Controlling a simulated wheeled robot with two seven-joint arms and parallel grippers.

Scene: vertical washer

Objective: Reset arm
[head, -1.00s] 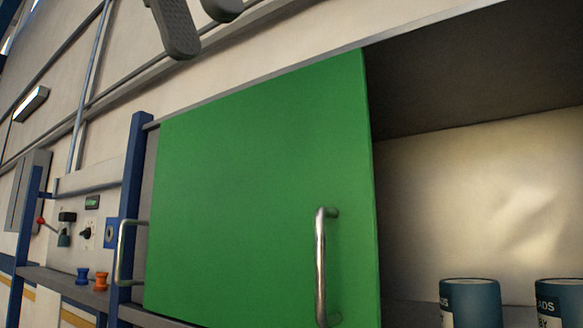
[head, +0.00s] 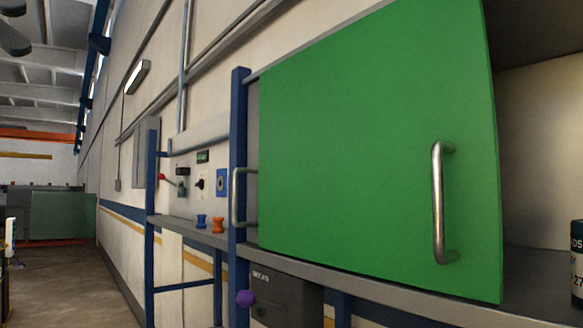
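My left gripper (head: 20,27) shows at the top left corner of the head view, cut off by the picture edge. Its two dark grey fingers are apart, with nothing seen between them. It is in the air, well away from the green door. The green sliding door (head: 370,150) covers the left part of a cabinet and has a metal handle (head: 438,203). A second handle (head: 236,198) stands out at its left edge. My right gripper is not in view.
A dark can (head: 577,262) stands at the right edge in the cabinet's open part. Blue posts (head: 239,150) carry a shelf with blue (head: 201,221) and orange (head: 218,225) spools. A red lever (head: 163,177) is on the wall. Open floor (head: 70,280) lies at the left.

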